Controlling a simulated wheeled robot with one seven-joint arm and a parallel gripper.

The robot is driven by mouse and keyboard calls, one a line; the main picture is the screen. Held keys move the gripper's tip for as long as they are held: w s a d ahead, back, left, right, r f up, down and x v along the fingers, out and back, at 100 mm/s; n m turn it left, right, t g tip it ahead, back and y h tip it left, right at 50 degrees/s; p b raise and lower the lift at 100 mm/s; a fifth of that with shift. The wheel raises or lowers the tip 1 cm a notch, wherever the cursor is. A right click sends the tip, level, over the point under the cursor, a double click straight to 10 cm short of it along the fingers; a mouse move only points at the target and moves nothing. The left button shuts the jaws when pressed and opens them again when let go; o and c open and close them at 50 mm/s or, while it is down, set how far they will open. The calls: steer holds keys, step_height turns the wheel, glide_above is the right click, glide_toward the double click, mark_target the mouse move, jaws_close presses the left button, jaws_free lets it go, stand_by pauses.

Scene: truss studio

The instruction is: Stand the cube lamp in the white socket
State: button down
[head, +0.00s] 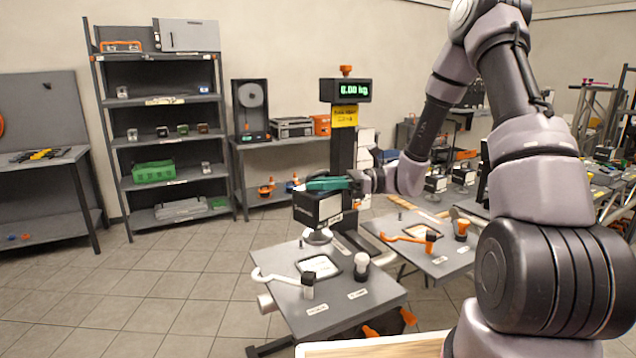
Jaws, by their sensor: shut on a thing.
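My gripper (328,184), with teal fingers, is shut on the cube lamp (318,209), a dark box with a pale lower face. It holds the lamp above the back of the near grey table (335,300). A white rounded piece (318,237) shows directly below the lamp; I cannot tell if it is part of the lamp or the white socket, nor whether they touch. A white-topped upright piece (361,263) stands on the table to the right. A white curved arm with a black end piece (308,284) lies at the left.
A black post with a lit display (346,90) rises behind the lamp. A second grey table (428,262) with orange fittings (462,230) stands to the right. A dark shelf unit (165,130) is at the back left. The tiled floor at the left is clear.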

steer(key=shift+f, duration=4.55)
steer(key=c, duration=0.8)
jaws_free()
steer(key=shift+d, duration=0.1)
